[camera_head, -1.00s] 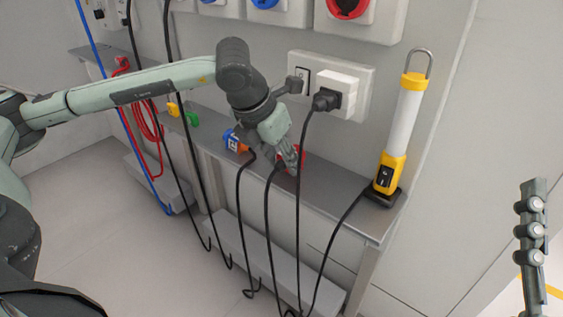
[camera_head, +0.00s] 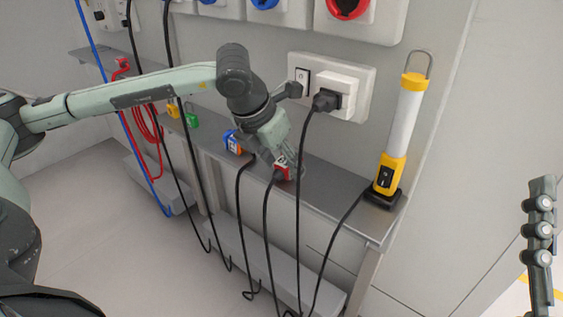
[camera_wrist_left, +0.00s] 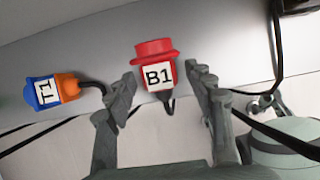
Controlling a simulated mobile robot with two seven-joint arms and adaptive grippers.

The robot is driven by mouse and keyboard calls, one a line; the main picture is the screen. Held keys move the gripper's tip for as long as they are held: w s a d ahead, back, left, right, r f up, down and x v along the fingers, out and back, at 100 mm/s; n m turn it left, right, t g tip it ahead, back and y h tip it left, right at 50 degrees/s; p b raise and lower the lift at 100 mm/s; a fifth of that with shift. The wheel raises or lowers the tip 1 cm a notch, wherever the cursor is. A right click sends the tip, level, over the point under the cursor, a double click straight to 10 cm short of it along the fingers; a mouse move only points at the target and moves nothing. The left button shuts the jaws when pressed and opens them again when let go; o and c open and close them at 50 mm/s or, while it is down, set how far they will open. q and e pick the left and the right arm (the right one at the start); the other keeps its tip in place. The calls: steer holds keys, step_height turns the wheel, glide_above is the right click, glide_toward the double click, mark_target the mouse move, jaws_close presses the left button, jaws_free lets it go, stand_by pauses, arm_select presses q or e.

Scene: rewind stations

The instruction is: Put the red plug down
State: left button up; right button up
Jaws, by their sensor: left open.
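The red plug (camera_head: 282,172) rests on the grey metal shelf (camera_head: 335,186), with its black cable hanging over the front edge. In the left wrist view the red plug (camera_wrist_left: 154,50) shows a white label reading B1. My left gripper (camera_head: 290,163) is just above and behind it in the head view. In the left wrist view its two fingers (camera_wrist_left: 160,82) are spread apart, one on each side of the plug, with a gap to it. My right gripper does not show clearly; only a grey jointed part stands at the right edge.
A blue and orange plug (camera_head: 233,142) labelled T1 lies left of the red plug. A yellow and white lamp (camera_head: 396,130) stands at the shelf's right end. A black plug (camera_head: 326,100) sits in the white wall socket. Several black cables hang before the shelf.

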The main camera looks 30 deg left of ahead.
arm_select(q)
steer(key=p+v, duration=0.1)
steer(key=v, duration=1.1)
steer(key=shift+p, duration=0.4)
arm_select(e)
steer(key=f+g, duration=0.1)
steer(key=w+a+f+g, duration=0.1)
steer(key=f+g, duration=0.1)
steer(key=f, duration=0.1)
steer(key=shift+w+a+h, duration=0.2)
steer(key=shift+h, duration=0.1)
